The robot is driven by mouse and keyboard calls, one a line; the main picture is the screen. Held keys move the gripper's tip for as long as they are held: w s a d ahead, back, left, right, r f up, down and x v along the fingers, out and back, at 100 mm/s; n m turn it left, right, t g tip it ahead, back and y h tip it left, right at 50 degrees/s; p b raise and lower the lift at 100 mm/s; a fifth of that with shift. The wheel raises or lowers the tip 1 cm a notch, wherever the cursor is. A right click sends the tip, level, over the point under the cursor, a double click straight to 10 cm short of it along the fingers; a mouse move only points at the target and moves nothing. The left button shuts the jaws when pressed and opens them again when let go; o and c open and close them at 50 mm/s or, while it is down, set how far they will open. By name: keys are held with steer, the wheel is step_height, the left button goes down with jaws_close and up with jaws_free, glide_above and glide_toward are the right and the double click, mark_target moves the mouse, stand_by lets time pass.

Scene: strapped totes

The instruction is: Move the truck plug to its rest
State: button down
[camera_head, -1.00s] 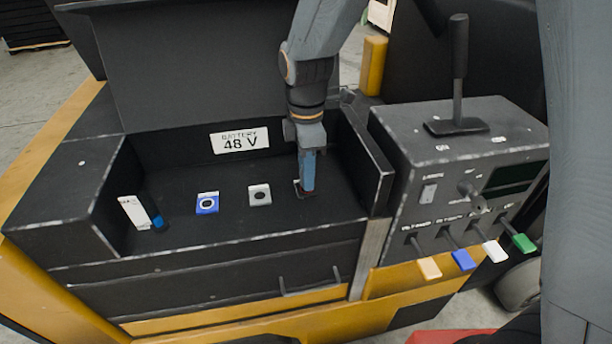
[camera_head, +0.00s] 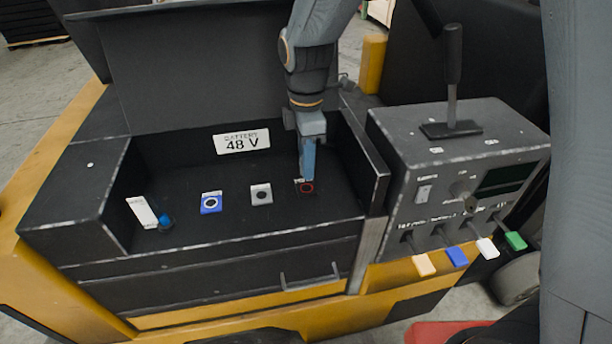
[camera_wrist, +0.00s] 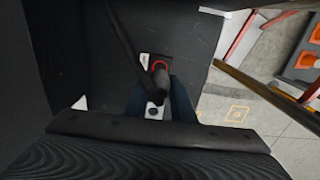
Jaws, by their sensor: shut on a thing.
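My gripper (camera_head: 308,177) points down into the battery bay at its right side, just above a red-ringed socket (camera_head: 307,188). In the wrist view its two blue fingers (camera_wrist: 160,104) are shut on the truck plug (camera_wrist: 161,80), a dark grey cylinder with a dark cable. The red ring (camera_wrist: 160,62) shows just beyond the plug, which looks raised off it; the exact gap is hard to judge. In the head view the fingers largely hide the plug. A pale pad with a dark round mark (camera_head: 261,194) and a blue pad with a ring (camera_head: 210,203) lie to the left.
A blue-ended piece (camera_head: 165,221) stands beside a white label (camera_head: 142,212) at the bay's left. Raised walls (camera_head: 362,160) bound the bay. Right of it is a control box (camera_head: 450,150) with an upright lever (camera_head: 452,75) and coloured levers. The bay floor between pads is clear.

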steer(key=shift+r+p, duration=0.35)
steer(key=shift+r, duration=0.25)
step_height(320, 180, up, 2)
steer(key=shift+r+p, duration=0.15)
steer(key=shift+p, duration=0.75)
steer(key=shift+r, duration=1.85)
steer(key=shift+a, duration=0.1)
